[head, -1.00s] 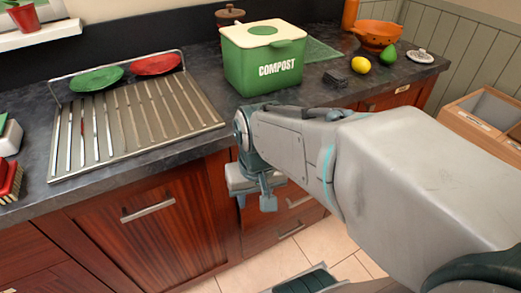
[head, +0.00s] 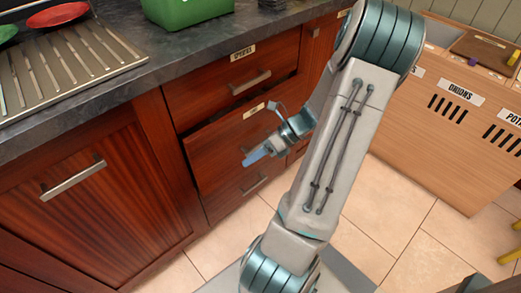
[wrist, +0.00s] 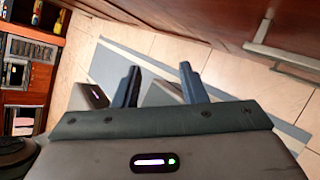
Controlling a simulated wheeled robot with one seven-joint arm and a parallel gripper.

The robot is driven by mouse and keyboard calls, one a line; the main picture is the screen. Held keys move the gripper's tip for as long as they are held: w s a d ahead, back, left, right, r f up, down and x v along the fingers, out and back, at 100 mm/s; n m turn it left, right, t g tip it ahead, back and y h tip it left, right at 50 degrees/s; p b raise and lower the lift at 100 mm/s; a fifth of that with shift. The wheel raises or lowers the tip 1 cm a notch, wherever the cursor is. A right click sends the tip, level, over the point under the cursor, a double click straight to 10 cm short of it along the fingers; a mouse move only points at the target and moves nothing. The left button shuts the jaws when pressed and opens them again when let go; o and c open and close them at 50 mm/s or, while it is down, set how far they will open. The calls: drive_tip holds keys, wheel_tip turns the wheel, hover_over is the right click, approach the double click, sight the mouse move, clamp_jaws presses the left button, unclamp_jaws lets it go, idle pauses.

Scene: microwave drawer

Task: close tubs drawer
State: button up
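A stack of reddish wooden drawers stands under the counter in the head view. The middle drawer (head: 225,143) has a small label too small to read for certain. A dark gap above its front shows it standing partly open. My gripper (head: 256,155) is in front of the stack, overlapping the middle drawer's lower front in the picture; I cannot tell whether it touches. In the wrist view my gripper (wrist: 160,68) has its two fingers apart with nothing between them. A wooden front with a metal handle (wrist: 285,50) is at the upper right there.
The top drawer (head: 215,90) looks shut. The bottom drawer (head: 225,203) is below. A cabinet door (head: 90,190) is left of the stack. A wooden crate unit labelled onions (head: 430,150) stands at the right. Tiled floor (head: 370,230) lies between.

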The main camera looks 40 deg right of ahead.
drive_tip(key=s+d+f+m+t+h+b, duration=0.1)
drive_tip(key=s+d+f+m+t+b, duration=0.2)
drive_tip(key=d+m+t, duration=0.45)
drive_tip(key=s+d+f+m+t+h+b, duration=0.1)
drive_tip(key=d+f+m+t+b, duration=0.1)
drive_tip(key=d+f+m+t, duration=0.55)
drive_tip(key=shift+w+a+r+m+g+b, duration=0.45)
drive_tip(key=shift+w+a+b, duration=0.5)
drive_tip(key=shift+w, duration=1.1)
drive_tip(key=shift+w+a+r+m+g+b, duration=0.25)
drive_tip(key=shift+w+a+g+b, duration=0.5)
drive_tip(key=shift+w, duration=1.35)
drive_tip(key=shift+w+a+r+m+g+b, duration=0.35)
drive_tip(key=shift+w+a+b, duration=0.75)
drive_tip(key=shift+w, duration=0.95)
clamp_jaws()
